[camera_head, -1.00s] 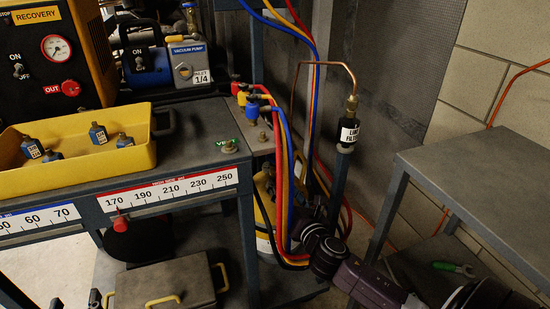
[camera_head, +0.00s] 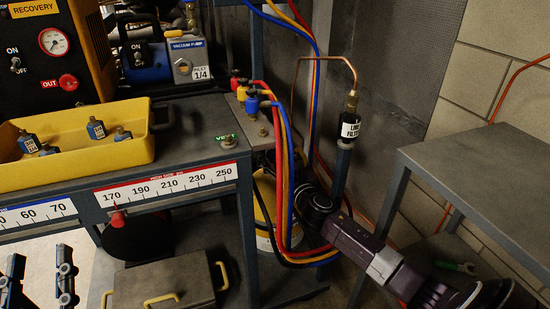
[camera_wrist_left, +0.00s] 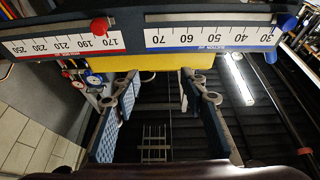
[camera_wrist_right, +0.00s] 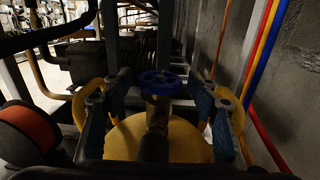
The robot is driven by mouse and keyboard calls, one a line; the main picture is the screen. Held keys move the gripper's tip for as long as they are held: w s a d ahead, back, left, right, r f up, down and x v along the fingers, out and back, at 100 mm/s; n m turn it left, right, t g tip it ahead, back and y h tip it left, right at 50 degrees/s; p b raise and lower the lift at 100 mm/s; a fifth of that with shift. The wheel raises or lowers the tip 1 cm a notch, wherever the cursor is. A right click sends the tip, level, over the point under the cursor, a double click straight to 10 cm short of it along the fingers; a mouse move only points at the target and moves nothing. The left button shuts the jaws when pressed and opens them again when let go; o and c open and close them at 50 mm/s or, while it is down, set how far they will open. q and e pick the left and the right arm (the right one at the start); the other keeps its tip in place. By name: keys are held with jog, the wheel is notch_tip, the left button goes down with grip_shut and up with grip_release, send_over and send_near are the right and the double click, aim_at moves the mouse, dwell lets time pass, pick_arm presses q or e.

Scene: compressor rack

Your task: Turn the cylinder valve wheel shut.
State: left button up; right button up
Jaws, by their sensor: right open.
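The blue valve wheel (camera_wrist_right: 162,83) shows in the right wrist view on a brass valve stem, above the yellow cylinder (camera_wrist_right: 190,140). My right gripper (camera_wrist_right: 160,98) is open, with one blue-padded finger on each side of the wheel; I cannot tell whether either touches it. In the head view the yellow cylinder (camera_head: 264,215) is partly hidden behind hoses, and the wheel and right fingers cannot be made out. My left gripper (camera_head: 40,278) is open and empty at the lower left of the head view; its spread fingers also show in the left wrist view (camera_wrist_left: 160,95).
Red, yellow and blue hoses (camera_head: 288,180) hang close to the right arm. A copper pipe with a black line filter (camera_head: 350,127) stands above it. The workbench (camera_head: 190,130) holds a yellow tray (camera_head: 100,160). A grey table (camera_head: 490,160) stands at the right.

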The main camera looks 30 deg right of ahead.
jog(key=shift+w, duration=0.15)
pick_arm(q)
jog(key=shift+s+r, duration=0.1)
jog(key=shift+r, duration=0.1)
pick_arm(e)
jog(key=shift+c, duration=0.2)
jog(key=c, duration=1.1)
jog(key=m+g+h+p, duration=0.1)
jog(key=m+h, duration=0.1)
jog(key=h, duration=0.1)
jog(key=m+g+h+p, duration=0.1)
jog(key=m+h, duration=0.1)
jog(key=h, duration=0.1)
jog(key=shift+m+g+h, duration=0.4)
pick_arm(q)
notch_tip(320, 180, down, 11)
jog(key=w+a+g+y, duration=0.1)
jog(key=g+y, duration=0.1)
jog(key=g, duration=0.3)
jog(key=shift+w, duration=0.25)
jog(key=shift+f, duration=0.1)
pick_arm(e)
jog(key=o, duration=1.1)
jog(key=shift+o, duration=0.2)
